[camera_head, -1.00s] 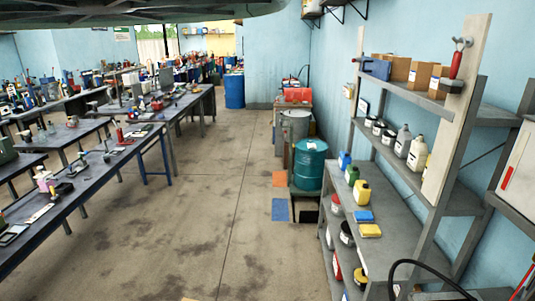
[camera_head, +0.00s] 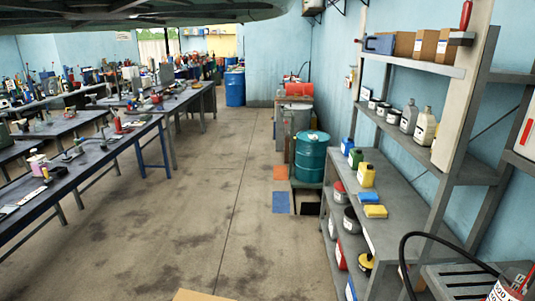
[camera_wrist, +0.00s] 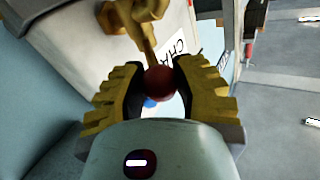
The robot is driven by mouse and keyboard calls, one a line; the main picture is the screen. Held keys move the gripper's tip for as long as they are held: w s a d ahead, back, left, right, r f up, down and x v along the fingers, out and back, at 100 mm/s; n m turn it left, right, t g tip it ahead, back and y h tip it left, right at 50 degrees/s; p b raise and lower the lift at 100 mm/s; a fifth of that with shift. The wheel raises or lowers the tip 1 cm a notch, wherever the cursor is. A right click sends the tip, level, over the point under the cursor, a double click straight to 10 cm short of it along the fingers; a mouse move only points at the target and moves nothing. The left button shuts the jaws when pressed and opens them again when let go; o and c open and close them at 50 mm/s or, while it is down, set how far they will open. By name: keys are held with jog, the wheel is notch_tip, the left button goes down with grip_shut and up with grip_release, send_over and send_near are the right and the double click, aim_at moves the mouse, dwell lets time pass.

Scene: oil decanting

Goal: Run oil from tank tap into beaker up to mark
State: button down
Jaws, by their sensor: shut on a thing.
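My gripper (camera_wrist: 159,84) shows only in the wrist view, with its yellow, ridged fingers and dark pads. It is shut on a round dark red knob (camera_wrist: 160,83). The knob sits at the end of a brass-coloured tap (camera_wrist: 140,25), whose upper part reaches past the top edge. Behind it is a pale surface with a white label (camera_wrist: 179,47) that reads "CHA" in part. I cannot tell whether oil flows. I cannot make out the beaker or its mark in either view. The head view does not show my gripper or this tap.
A grey shelf (camera_head: 405,222) with bottles and cans stands on the right. A black hose (camera_head: 425,236) and a red and white container (camera_head: 508,289) are at the lower right. A teal drum (camera_head: 311,160) stands by the wall. Workbenches (camera_head: 85,160) line the left; the floor between is clear.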

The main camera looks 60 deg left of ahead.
jog(key=shift+w+d+f+n+g+y+b, duration=0.15)
jog(key=shift+d+n+y+b, duration=0.2)
jog(key=shift+b, duration=1)
jog(key=shift+s+d+f+n+g+y+b, duration=0.15)
jog(key=shift+y+b, duration=0.3)
jog(key=shift+b, duration=0.85)
jog(key=shift+w+d+f+n+g+y+b, duration=0.1)
jog(key=shift+w+d+n+g+y+b, duration=0.2)
jog(key=shift+b, duration=1.05)
jog(key=shift+w+d+r+n+g+y+b, duration=0.25)
jog(key=shift+w+d+y+b, duration=0.35)
jog(key=shift+b, duration=1.7)
jog(key=shift+w+d+r+n+g+y+b, duration=0.25)
jog(key=shift+d+b, duration=0.7)
jog(key=shift+b, duration=1.4)
jog(key=shift+w+d+f+n+g+y+b, duration=0.1)
jog(key=shift+w+d+n+y+b, duration=0.55)
jog(key=shift+b, duration=1.65)
jog(key=shift+d+m, duration=0.2)
jog(key=shift+m, duration=0.05)
jog(key=c, duration=0.9)
grip_release()
jog(key=shift+c, duration=0.2)
jog(key=o, duration=0.3)
jog(key=shift+a, duration=0.25)
jog(key=shift+o, duration=0.2)
